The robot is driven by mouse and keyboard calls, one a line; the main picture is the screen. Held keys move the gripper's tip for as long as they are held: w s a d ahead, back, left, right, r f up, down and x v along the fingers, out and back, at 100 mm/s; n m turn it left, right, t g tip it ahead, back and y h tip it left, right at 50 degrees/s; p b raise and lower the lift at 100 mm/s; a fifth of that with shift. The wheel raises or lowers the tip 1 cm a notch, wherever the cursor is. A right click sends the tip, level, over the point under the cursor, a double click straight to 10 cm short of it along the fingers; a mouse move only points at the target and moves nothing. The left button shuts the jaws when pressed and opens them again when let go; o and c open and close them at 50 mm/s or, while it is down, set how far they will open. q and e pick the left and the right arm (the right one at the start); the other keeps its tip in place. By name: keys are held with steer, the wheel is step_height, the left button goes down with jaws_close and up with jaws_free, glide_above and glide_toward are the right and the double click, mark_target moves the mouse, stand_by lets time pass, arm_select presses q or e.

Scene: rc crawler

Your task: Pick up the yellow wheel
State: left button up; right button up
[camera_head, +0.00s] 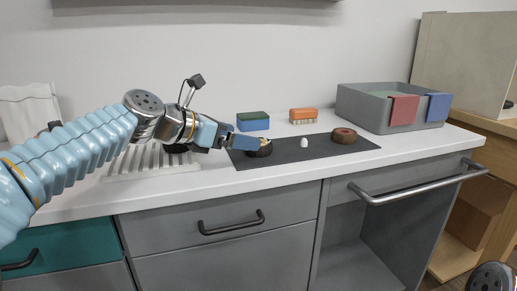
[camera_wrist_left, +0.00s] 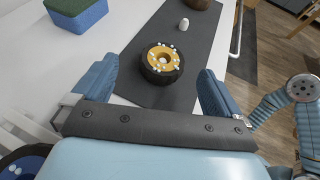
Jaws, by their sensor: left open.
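The yellow wheel (camera_wrist_left: 161,60) is a black tyre with a yellow hub and pale studs. It lies flat on the dark mat (camera_wrist_left: 185,32); in the head view the wheel (camera_head: 264,151) is partly hidden by my left gripper (camera_head: 250,143). My left gripper (camera_wrist_left: 157,70) is open and empty. In the left wrist view its fingers frame the wheel from either side, with the wheel near the level of the fingertips and gaps on both sides. Whether the fingers are down at wheel height is hard to tell. My right gripper is not in view.
On the mat are a small white piece (camera_head: 304,143) and a brown wheel (camera_head: 344,135). A white drying rack (camera_head: 133,163) lies left.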

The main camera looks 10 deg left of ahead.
mark_target(266, 149)
arm_select(q)
steer(key=x, duration=0.5)
steer(key=shift+s+d+f+b, duration=0.2)
steer(key=shift+s+f+b, duration=0.05)
steer(key=shift+f+b, duration=0.1)
steer(key=c, duration=1.1)
steer(key=shift+c, duration=0.2)
steer(key=shift+r, duration=0.15)
